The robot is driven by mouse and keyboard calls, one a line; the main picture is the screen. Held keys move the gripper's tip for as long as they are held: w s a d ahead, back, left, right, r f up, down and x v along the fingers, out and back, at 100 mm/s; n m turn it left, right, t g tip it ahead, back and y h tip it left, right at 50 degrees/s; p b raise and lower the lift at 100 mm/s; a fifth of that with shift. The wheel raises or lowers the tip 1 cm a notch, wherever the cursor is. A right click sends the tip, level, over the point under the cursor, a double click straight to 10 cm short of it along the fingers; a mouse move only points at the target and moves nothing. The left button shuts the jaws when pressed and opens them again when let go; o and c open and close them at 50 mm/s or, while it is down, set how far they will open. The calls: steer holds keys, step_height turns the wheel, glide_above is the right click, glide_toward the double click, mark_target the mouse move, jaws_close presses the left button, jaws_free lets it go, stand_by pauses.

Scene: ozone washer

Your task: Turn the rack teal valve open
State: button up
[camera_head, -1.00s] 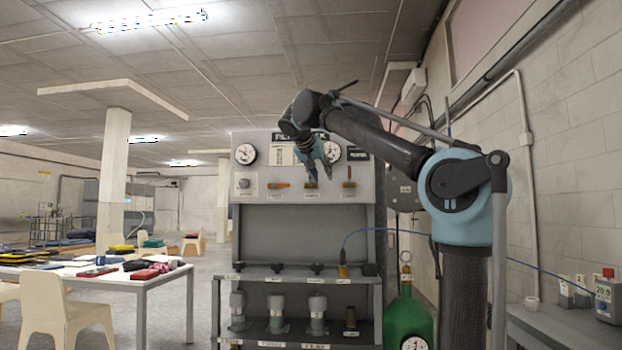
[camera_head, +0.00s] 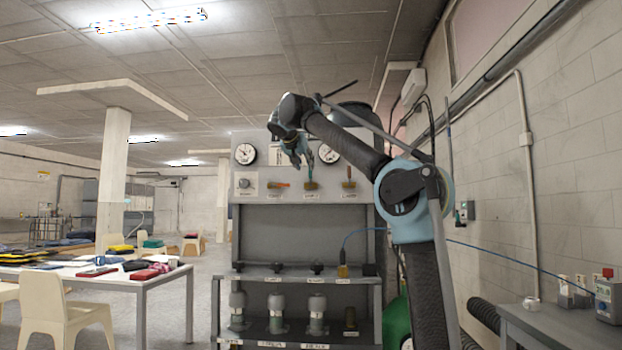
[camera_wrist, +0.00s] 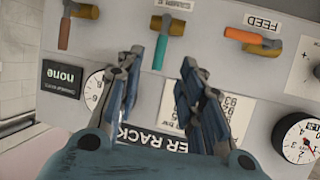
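The rack teal valve has a teal handle (camera_wrist: 160,52) on a brass-coloured body (camera_wrist: 169,25) in the wrist view, which sees the panel upside down. In the head view its body (camera_head: 311,186) is the middle one of three on the panel, with the handle standing up from it, partly crowded by my gripper. My gripper (camera_wrist: 162,62) is open, also seen in the head view (camera_head: 302,157). I see no clear contact, and the depth gap cannot be told.
The orange feed valve handle (camera_wrist: 243,36) lies crosswise to one side, and a brown-handled valve (camera_wrist: 65,32) stands on the other. Round gauges (camera_wrist: 298,138) and a dark label (camera_wrist: 62,80) are near. A shelf (camera_head: 300,278) with several fittings is below the panel.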

mark_target(310, 171)
steer(key=x, duration=0.9)
steer(key=shift+r, duration=0.1)
jaws_close()
